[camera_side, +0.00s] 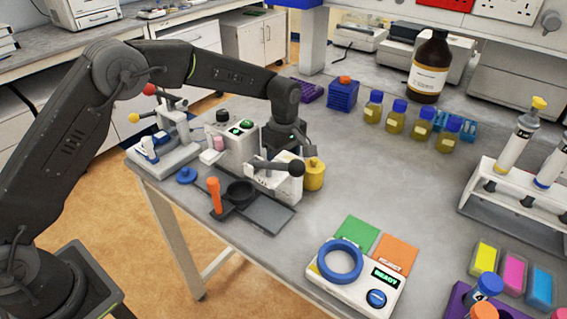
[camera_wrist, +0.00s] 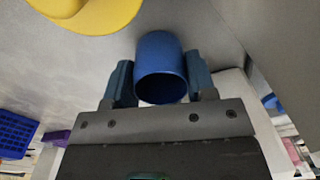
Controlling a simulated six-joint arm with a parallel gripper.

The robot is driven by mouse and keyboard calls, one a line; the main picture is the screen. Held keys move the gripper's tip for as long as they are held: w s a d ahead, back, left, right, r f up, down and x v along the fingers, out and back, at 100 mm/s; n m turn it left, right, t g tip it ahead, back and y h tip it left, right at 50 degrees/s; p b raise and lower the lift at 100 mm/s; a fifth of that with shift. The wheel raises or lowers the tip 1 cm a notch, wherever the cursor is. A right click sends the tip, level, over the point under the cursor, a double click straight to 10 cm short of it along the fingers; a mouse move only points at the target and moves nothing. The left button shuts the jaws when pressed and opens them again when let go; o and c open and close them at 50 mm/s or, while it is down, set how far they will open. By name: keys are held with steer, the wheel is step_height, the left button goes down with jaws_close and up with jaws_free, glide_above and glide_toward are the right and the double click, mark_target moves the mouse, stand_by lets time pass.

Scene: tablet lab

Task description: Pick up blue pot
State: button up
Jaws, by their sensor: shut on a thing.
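In the wrist view the blue pot (camera_wrist: 160,62) sits between the two fingers of my gripper (camera_wrist: 160,78), which is shut on it. The pot's round open end faces the camera. In the side view my gripper (camera_side: 284,150) is low behind the white bench device, beside a yellow pot (camera_side: 314,174); the device hides its fingers and the blue pot. The yellow pot also shows at the top left of the wrist view (camera_wrist: 95,12), apart from the blue pot.
The white device (camera_side: 240,145) with a black-knobbed lever (camera_side: 295,168) stands close in front of my gripper. Several blue-capped bottles (camera_side: 397,117) stand behind. The grey table's middle right is clear.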

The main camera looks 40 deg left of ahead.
steer(key=c, duration=0.3)
steer(key=shift+r, duration=0.1)
